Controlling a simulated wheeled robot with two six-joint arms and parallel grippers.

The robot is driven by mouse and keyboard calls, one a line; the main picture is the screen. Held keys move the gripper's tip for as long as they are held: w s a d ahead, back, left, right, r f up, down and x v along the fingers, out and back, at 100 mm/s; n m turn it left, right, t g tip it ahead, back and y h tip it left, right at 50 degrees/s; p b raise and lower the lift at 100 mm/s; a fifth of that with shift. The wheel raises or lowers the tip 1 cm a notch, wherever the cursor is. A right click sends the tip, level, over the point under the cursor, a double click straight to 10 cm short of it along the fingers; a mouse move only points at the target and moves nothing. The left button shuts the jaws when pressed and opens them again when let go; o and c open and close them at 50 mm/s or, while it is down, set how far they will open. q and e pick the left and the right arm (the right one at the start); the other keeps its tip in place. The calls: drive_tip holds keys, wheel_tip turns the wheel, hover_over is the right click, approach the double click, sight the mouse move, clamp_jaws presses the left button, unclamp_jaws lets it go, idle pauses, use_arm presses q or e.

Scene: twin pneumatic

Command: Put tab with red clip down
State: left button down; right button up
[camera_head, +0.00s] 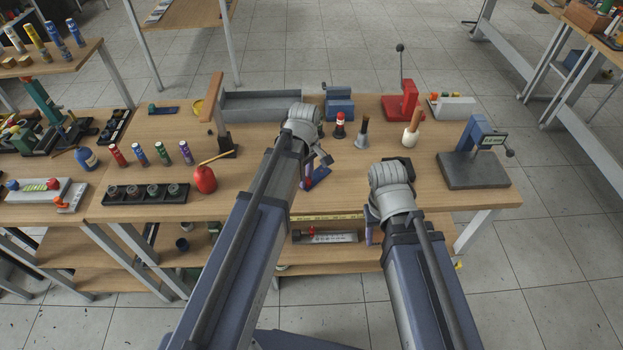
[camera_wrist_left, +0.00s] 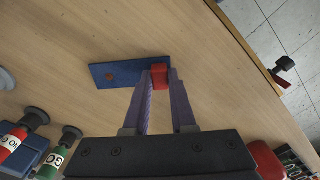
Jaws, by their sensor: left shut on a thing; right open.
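The tab (camera_wrist_left: 125,74) is a flat dark-blue plate with a round reddish spot and a red clip (camera_wrist_left: 160,76) at one end. My left gripper (camera_wrist_left: 161,85) is shut on the red clip, one purple finger on each side. The tab also shows in the head view (camera_head: 319,176), low over the middle of the wooden table or on it; I cannot tell if it touches. My left wrist hides part of it. My right gripper (camera_head: 370,224) is open near the front edge, mostly hidden behind its arm.
The wooden table (camera_head: 260,190) has bare wood around the tab. Red and black-handled tools (camera_head: 340,125) stand behind. A blue press on a dark base (camera_head: 473,170) stands at right.

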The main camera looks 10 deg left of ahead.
use_arm(q)
wheel_tip(320, 180, up, 10)
drive_tip(key=p, duration=1)
drive_tip(key=shift+a, duration=0.1)
